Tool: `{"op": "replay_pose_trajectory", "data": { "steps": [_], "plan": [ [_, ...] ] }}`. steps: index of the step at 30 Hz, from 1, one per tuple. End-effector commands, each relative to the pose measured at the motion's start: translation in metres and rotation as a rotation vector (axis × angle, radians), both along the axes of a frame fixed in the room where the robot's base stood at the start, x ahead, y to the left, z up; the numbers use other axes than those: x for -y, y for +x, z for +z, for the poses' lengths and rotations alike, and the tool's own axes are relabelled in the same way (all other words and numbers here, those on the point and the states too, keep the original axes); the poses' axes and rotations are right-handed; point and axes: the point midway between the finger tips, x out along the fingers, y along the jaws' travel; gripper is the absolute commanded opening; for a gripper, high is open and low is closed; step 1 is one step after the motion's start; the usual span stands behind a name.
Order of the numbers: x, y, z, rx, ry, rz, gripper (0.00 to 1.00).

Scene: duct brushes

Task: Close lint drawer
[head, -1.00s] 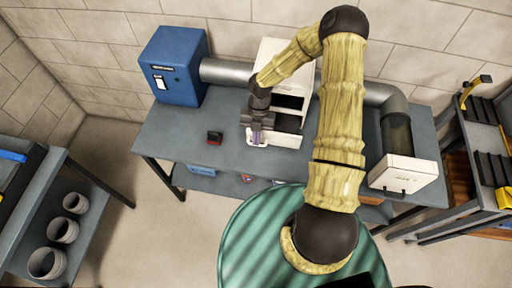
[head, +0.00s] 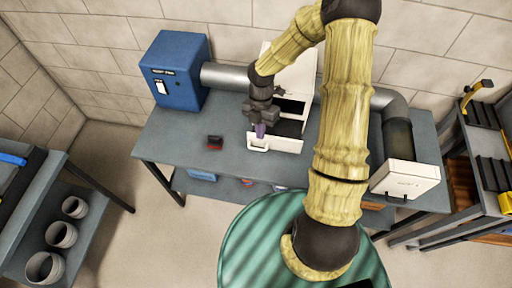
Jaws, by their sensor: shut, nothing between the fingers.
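The white cabinet (head: 288,78) stands on the grey bench, partly hidden behind my arm. Its lint drawer (head: 287,145) sticks out at the front, and the dark inside shows behind the white front panel. A white loop handle (head: 258,147) is on the left part of that panel. My gripper (head: 260,131) points down at the drawer's left end, just above and behind the handle. Its fingers are shut and hold nothing. I cannot tell whether they touch the drawer.
A blue switch box (head: 180,70) stands at the left, joined to the cabinet by a grey duct (head: 228,75). A small dark red object (head: 215,142) lies left of the drawer. A white duct end (head: 404,180) stands at the right. The bench front (head: 180,140) is mostly clear.

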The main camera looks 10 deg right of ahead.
Motion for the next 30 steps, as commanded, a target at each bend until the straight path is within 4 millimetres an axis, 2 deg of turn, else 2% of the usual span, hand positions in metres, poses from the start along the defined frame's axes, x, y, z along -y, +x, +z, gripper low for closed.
{"op": "replay_pose_trajectory", "data": {
  "steps": [1, 11, 16, 21, 25, 30],
  "plan": [
    [0.001, -0.005, 0.013, 0.014, -0.052, -0.101, 0.00],
    [0.011, -0.039, 0.084, 0.135, -0.273, -0.929, 0.00],
    [0.014, -0.059, 0.118, 0.200, -0.289, -1.397, 0.00],
    [0.017, -0.080, 0.149, 0.227, -0.225, -1.873, 0.00],
    [0.018, -0.093, 0.166, 0.206, -0.150, -2.167, 0.00],
    [0.019, -0.100, 0.173, 0.175, -0.100, -2.334, 0.00]
  ]
}}
